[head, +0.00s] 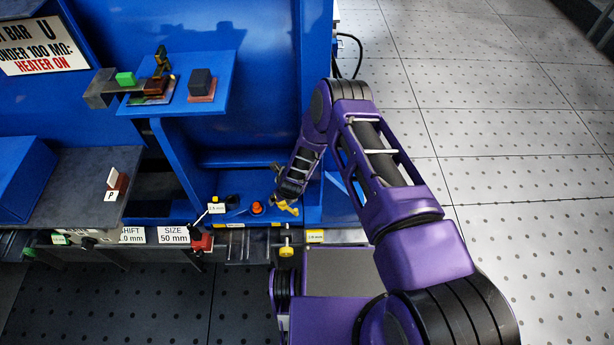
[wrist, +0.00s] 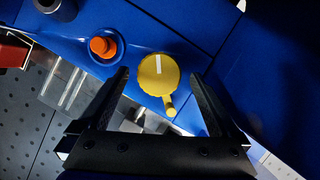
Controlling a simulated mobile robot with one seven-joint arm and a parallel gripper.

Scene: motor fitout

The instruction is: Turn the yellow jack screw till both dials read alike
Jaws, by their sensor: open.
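The yellow jack screw (wrist: 158,75) shows in the wrist view as a round ridged knob with a white line and a small crank peg at its lower right. It lies between and just beyond the fingertips of my gripper (wrist: 163,78), which is open with a finger on each side; contact cannot be told. In the head view the screw (head: 291,209) is partly hidden by my gripper (head: 281,203) on the blue ledge. No dial face is readable.
An orange button (wrist: 103,47) stands left of the screw, with a black knob (wrist: 47,5) beyond it. A red block (head: 202,243) and a yellow-marked fitting (head: 286,252) sit along the front edge. The blue upright wall (head: 270,80) rises behind. Open floor (head: 510,110) lies right.

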